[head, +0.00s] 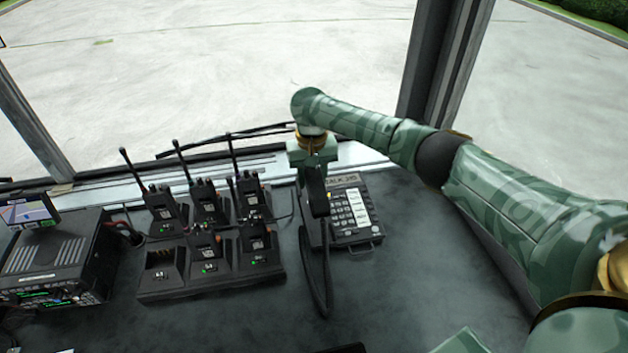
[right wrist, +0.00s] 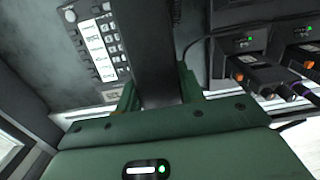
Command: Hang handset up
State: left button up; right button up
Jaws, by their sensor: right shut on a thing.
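The black handset (head: 318,200) is held upright by my right gripper (head: 312,165), which is shut on its upper part. The handset also shows in the right wrist view (right wrist: 148,45) between the green fingers of my right gripper (right wrist: 157,92). The desk phone base (head: 352,222), with a keypad and white label strip, lies on the dark counter just right of and behind the handset; it shows at the left in the right wrist view (right wrist: 97,42). The handset covers the base's left part, so I cannot tell whether they touch. A black cord (head: 318,283) loops below it. My left gripper is out of view.
A charger rack (head: 215,283) with several upright radios stands left of the phone. A radio unit (head: 55,262) with a small screen (head: 30,210) stands farther left. The window pillar (head: 430,65) rises behind. The counter (head: 415,260) right of the phone is clear.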

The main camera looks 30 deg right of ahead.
jog(key=shift+d+f, duration=0.35)
jog(key=shift+f, duration=0.4)
jog(key=shift+d+f+b, duration=0.1)
jog(key=shift+f+b, duration=0.1)
jog(key=shift+b, duration=0.25)
notch_tip(320, 180, down, 5)
jog(key=b, duration=0.5)
jog(key=shift+f, duration=0.7)
jog(key=shift+p, duration=0.95)
jog(key=shift+f, duration=0.1)
